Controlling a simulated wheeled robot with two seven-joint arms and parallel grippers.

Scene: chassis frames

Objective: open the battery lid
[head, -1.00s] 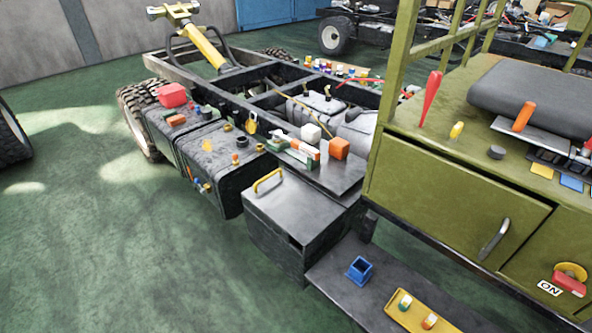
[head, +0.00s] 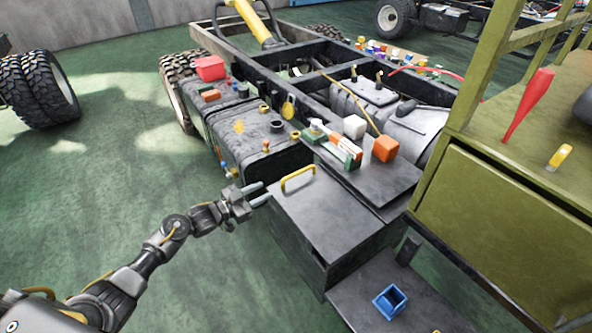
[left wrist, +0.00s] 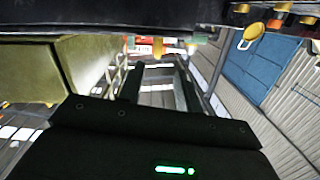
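The battery box (head: 335,248) is a dark grey box with a flat lid (head: 325,205), in the middle of the head view. The lid lies shut on it, with a yellow bar handle (head: 298,177) near its far left edge. My left gripper (head: 262,194) is at the left of the lid, close to the handle. Its two fingers are apart with nothing between them, and the handle is outside them. Whether a fingertip touches the box, I cannot tell. The left wrist view shows a dark gripper body with a green light, and no clear fingers. My right gripper is not in view.
A dark tank (head: 255,140) with caps and fittings stands beyond the box. An orange block (head: 385,148) and a white block (head: 354,126) sit on the plate behind the lid. A green cabinet (head: 510,215) stands at right. A blue open cup (head: 390,301) is on the lower step.

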